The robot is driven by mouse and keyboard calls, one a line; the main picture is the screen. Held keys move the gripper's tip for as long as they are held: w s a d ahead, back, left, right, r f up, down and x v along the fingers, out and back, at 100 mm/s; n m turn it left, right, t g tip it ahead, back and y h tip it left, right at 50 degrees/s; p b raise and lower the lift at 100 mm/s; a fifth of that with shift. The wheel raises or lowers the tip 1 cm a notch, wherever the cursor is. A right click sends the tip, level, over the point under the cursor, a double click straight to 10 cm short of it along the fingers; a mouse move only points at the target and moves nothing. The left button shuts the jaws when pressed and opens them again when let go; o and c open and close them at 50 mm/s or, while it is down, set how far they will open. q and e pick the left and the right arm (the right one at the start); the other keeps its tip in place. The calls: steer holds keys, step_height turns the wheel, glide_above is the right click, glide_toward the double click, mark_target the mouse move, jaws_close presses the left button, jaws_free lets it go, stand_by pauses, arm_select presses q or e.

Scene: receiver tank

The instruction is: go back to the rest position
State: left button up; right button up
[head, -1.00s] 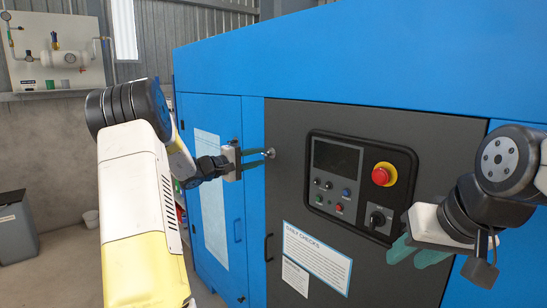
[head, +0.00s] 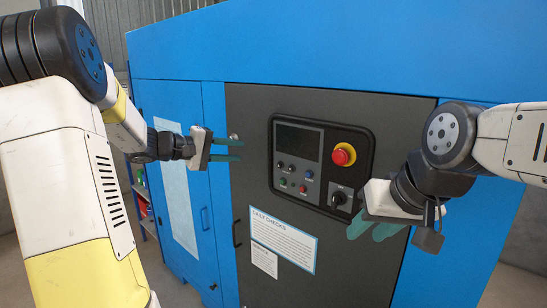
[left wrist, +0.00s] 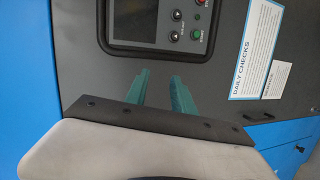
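My left gripper (head: 240,150) is in front of the upper left part of the dark panel door (head: 240,195) of the blue cabinet. Its two teal fingers are apart with nothing between them, and the left wrist view shows them (left wrist: 160,85) apart too. A small round silver lock (head: 234,137) on the door shows just above the fingers in the head view. My right gripper (head: 363,237) is in front of the door's right part, below the control panel. Its teal fingers point down-left, slightly apart, with nothing seen between them.
The control panel carries a screen (head: 298,141), a red emergency stop button (head: 343,154) and a black rotary switch (head: 341,197). A "Daily checks" sign (head: 283,240) is below. A dark handle (head: 236,233) is on the door's left edge. Blue shelving (head: 142,200) stands at the left.

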arm_select(q)
steer(key=s+d+m+g+y, duration=0.2)
steer(key=s+d, duration=0.2)
steer(key=s, duration=0.4)
steer(key=s+d+m+g+y, duration=0.1)
steer(key=s+d+m+g, duration=0.2)
steer(key=s, duration=0.5)
steer(key=s+a+f+m+t+y, duration=0.1)
steer(key=s+a+f+y, duration=0.1)
steer(key=s, duration=0.5)
steer(key=s+a+f+m+y, duration=0.1)
steer(key=s+a+f+y, duration=0.1)
steer(key=s+y, duration=0.2)
steer(key=s, duration=0.3)
steer(key=shift+s+a+t+y, duration=0.15)
steer(key=shift+a+t+y, duration=0.2)
steer(key=shift+t+y, duration=0.05)
